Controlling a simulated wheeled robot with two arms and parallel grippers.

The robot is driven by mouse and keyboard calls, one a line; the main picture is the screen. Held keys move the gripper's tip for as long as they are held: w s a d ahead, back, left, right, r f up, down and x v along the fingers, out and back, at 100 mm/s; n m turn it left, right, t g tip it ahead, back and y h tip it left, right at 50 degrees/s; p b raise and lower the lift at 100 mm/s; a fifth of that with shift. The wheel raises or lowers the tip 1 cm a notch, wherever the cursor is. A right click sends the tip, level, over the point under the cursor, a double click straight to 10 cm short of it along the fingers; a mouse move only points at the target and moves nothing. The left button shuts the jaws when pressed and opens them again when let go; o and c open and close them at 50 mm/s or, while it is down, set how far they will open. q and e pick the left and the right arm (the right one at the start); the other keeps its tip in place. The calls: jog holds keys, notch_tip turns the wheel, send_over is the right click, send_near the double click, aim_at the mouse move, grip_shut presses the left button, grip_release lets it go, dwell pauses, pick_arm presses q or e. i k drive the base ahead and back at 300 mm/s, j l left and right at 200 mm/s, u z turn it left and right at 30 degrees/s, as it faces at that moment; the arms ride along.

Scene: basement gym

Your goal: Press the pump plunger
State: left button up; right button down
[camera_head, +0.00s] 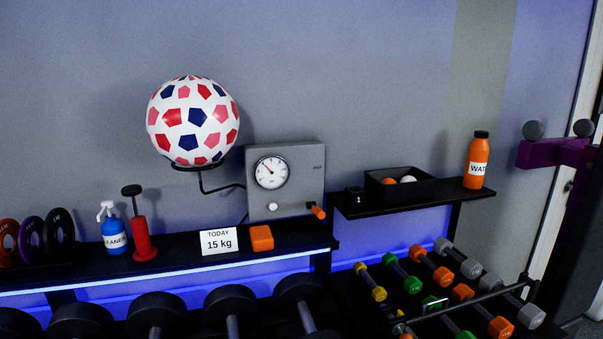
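A small red hand pump (141,237) stands upright on the black shelf at the left. Its black plunger handle (131,191) is raised on a thin rod above the red body. A white, red and blue ball (193,121) rests on a black wall bracket (199,168) above and to the right of the pump. A grey gauge box (285,182) with a round dial stands to the right of the ball. Neither of my grippers shows in the head view.
A blue cleaner bottle (114,232) stands close left of the pump, with several weight plates (58,232) further left. A "15 kg" card (219,241) and orange block (261,238) are to the right. Dumbbells (157,313) fill the rack below. An orange water bottle (477,160) stands at right.

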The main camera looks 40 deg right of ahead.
aim_at(132, 190)
jog(key=i+l+z, duration=0.1)
jog(key=z, duration=0.25)
jog(key=i+z, duration=0.35)
jog(key=k+l, duration=0.05)
